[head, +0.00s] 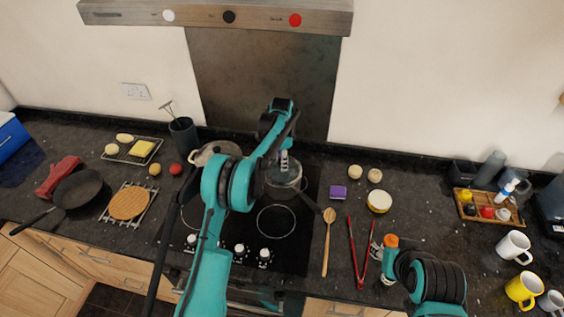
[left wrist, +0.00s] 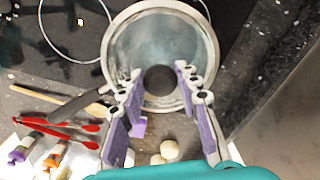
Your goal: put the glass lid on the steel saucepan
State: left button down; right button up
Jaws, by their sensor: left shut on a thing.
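My left gripper (head: 284,163) is above the steel saucepan (head: 283,190) at the right rear of the hob. In the left wrist view its fingers (left wrist: 160,85) with purple pads are shut around the dark knob of the glass lid (left wrist: 150,45). The clear lid lies over the round saucepan mouth, roughly centred as seen from above. Whether its rim touches the pan all round I cannot tell. The saucepan's dark handle (left wrist: 66,108) points toward the front right in the head view.
A pot (head: 208,152) stands at the hob's left rear, partly behind my left arm. A wooden spoon (head: 328,240), red tongs (head: 357,255), a purple sponge (head: 338,192) and a small yellow-and-white bowl (head: 379,201) lie right of the hob. The front right hob ring (head: 276,221) is bare.

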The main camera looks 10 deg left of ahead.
pick_arm(q)
jog(key=shift+f, duration=0.2)
jog(key=shift+f+b, duration=0.2)
jog(key=shift+b, duration=0.2)
jog(key=shift+f+b, duration=0.15)
jog(key=shift+b, duration=0.15)
dwell(0.4)
jog(key=c, duration=0.5)
grip_release()
jog(key=shift+c, duration=0.2)
jog(key=shift+r+p, duration=1.65)
jog(key=shift+r, duration=1.9)
